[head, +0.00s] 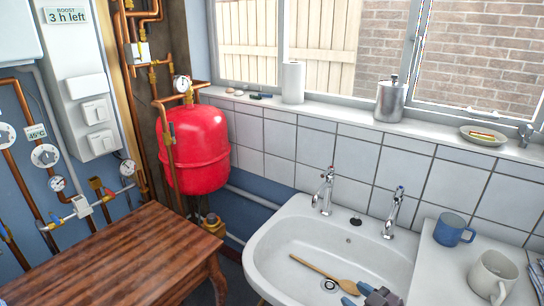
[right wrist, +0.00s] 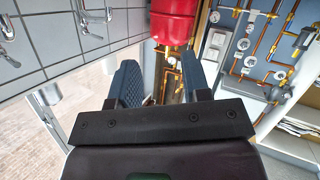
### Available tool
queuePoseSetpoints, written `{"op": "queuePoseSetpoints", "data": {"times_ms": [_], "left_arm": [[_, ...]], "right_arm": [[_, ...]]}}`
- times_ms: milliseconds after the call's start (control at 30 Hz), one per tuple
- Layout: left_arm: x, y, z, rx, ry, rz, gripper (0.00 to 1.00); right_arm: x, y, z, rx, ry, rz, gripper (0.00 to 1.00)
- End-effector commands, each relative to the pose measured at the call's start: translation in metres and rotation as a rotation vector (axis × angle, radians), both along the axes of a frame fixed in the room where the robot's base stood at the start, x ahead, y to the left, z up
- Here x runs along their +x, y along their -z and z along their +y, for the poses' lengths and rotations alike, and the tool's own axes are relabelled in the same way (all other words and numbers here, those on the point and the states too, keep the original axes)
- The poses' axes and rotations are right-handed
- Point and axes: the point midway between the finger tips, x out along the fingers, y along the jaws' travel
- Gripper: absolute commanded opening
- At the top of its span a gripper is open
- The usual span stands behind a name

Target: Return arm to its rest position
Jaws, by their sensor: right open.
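My right gripper (head: 358,295) shows at the bottom edge of the head view. Its grey-blue fingertips overlap the front of the sink in the picture, close to the bowl end of the wooden spoon. I cannot tell its height above the sink. In the right wrist view the two dark blue fingers (right wrist: 168,78) stand apart with nothing held between them. The red tank and copper pipes show beyond them. My left gripper is not in view.
The white sink (head: 262,243) holds a wooden spoon (head: 318,270). A blue mug (head: 452,230) and a white mug (head: 492,276) stand to its right. A wooden table (head: 120,255) is at the left. A red tank (head: 196,148) and copper pipes line the wall.

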Motion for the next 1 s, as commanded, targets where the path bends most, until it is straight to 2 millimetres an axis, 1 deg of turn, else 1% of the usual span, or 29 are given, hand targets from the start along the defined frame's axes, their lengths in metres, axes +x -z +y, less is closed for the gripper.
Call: {"op": "queuePoseSetpoints", "data": {"times_ms": [33, 67, 167, 267, 367, 467, 567, 600, 700, 800, 900, 1000], "left_arm": [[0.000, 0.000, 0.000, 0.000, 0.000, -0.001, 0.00], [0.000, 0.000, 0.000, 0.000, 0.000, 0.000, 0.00], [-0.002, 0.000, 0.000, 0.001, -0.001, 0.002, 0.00], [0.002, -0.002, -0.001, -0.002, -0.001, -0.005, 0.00], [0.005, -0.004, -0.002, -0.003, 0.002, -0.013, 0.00], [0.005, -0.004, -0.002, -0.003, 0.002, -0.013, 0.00], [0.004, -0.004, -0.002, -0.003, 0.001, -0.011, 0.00], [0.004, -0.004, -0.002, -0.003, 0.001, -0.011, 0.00], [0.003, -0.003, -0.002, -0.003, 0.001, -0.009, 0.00], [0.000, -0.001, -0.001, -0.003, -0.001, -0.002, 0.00], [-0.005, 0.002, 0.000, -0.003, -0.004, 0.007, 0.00], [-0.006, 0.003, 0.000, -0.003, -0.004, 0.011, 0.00]], "right_arm": [[0.008, -0.011, -0.005, -0.016, 0.024, -0.038, 0.44], [0.008, -0.012, -0.007, -0.013, 0.042, -0.047, 0.44], [0.001, -0.006, -0.014, -0.002, 0.099, -0.046, 0.44], [-0.010, 0.003, -0.022, 0.013, 0.160, -0.034, 0.44], [-0.025, 0.016, -0.032, 0.028, 0.227, -0.009, 0.44], [-0.045, 0.034, -0.045, 0.044, 0.308, 0.028, 0.44], [-0.075, 0.057, -0.060, 0.059, 0.402, 0.083, 0.44], [-0.088, 0.066, -0.066, 0.066, 0.440, 0.108, 0.44], [-0.120, 0.086, -0.077, 0.080, 0.519, 0.167, 0.44], [-0.146, 0.102, -0.082, 0.096, 0.572, 0.218, 0.44], [-0.164, 0.112, -0.083, 0.103, 0.597, 0.254, 0.44], [-0.172, 0.116, -0.083, 0.102, 0.603, 0.269, 0.44]]}}
